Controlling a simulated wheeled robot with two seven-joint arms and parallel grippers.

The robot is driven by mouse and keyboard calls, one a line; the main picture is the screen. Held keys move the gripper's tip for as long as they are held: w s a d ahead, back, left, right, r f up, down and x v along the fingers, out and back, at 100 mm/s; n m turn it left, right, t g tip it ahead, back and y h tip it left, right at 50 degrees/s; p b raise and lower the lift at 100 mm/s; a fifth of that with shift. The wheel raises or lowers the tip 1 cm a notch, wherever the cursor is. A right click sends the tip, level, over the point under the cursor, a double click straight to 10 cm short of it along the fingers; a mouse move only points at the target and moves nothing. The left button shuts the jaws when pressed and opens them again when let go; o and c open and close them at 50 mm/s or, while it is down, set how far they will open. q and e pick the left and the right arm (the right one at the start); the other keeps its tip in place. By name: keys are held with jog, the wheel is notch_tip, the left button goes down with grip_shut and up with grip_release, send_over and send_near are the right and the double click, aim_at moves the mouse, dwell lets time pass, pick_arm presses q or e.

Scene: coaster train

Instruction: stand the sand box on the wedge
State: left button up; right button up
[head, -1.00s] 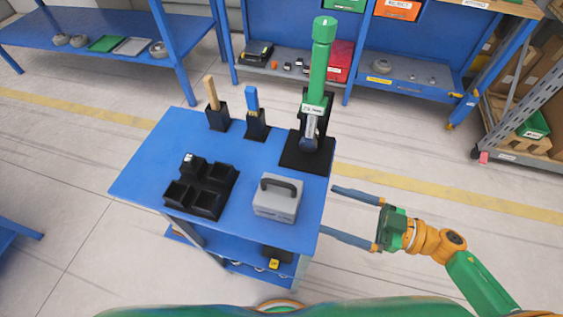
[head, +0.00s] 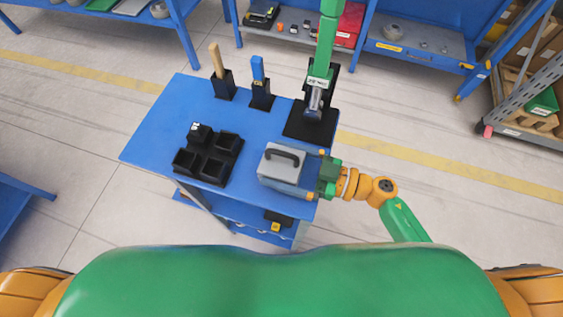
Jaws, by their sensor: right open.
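No thing that I can make out as a sand box or a wedge shows. A grey case with a dark handle (head: 283,162) stands on the right front part of the blue cart top (head: 160,130). My right gripper (head: 288,168) reaches in from the right and is open. My left gripper is not in view.
A black tray with square pockets (head: 208,162) sits left of the case. Two black holders (head: 224,86) (head: 261,96), with a wooden and a blue handle, stand behind. A green and black press (head: 313,118) stands at the back right. The left of the cart top is clear.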

aim_at(294, 160)
jog(key=shift+d, duration=0.1)
grip_shut()
jog(key=shift+r, duration=0.1)
jog(key=shift+w+r, duration=0.1)
jog(key=shift+r, duration=0.45)
jog(key=r, duration=0.1)
jog(key=r+p, duration=0.1)
jog(key=shift+s+r, duration=0.2)
jog(key=shift+r, duration=0.1)
jog(key=s+a+r+p, duration=0.1)
jog(key=s+r, duration=0.3)
jog(key=s, duration=0.2)
jog(key=s+a+r+p, duration=0.1)
jog(key=s+r+p, duration=0.1)
jog(key=s+r, duration=0.3)
jog(key=s, duration=0.2)
jog(key=shift+s+p, duration=0.3)
jog(key=shift+r, duration=0.1)
